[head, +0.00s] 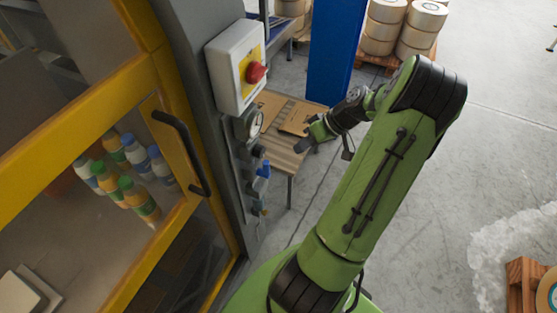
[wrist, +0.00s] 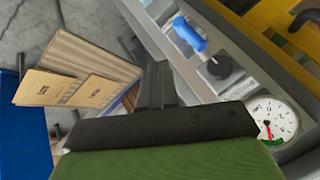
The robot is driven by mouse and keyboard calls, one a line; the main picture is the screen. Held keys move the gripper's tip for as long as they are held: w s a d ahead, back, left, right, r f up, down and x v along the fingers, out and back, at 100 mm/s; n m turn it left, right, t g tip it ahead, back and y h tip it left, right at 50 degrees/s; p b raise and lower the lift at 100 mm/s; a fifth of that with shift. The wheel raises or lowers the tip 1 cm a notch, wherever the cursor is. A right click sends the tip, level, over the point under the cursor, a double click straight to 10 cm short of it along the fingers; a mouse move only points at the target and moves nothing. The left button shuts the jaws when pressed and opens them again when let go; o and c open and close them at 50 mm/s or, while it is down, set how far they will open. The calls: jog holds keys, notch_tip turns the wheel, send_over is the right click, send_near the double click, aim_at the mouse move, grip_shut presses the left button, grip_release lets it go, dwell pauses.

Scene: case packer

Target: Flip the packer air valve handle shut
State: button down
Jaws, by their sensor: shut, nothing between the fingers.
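The air valve has a blue handle (head: 264,170) low on the grey side panel of the packer, below the gauge and a black knob. The handle also shows in the wrist view (wrist: 190,35), top centre, pointing at a slant along the panel. My gripper (head: 302,147) is to the right of the panel, a little higher in the picture than the handle, and apart from it. In the wrist view my gripper's fingers (wrist: 158,80) are together and empty, with the handle beyond them to the upper right. Nothing hides the handle.
A pressure gauge (head: 254,123) and a black knob (wrist: 220,68) sit beside the valve. A red stop button (head: 256,72) is on a box above. The yellow-framed door has a black handle (head: 182,150). A table with cardboard (head: 275,108) stands behind.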

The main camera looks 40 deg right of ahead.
jog(key=w+a+f, duration=0.3)
jog(key=a+f, duration=0.1)
jog(key=a, duration=0.1)
jog(key=shift+w+a+f+b, duration=0.2)
jog(key=shift+w+a+b, duration=0.1)
jog(key=shift+a, duration=0.1)
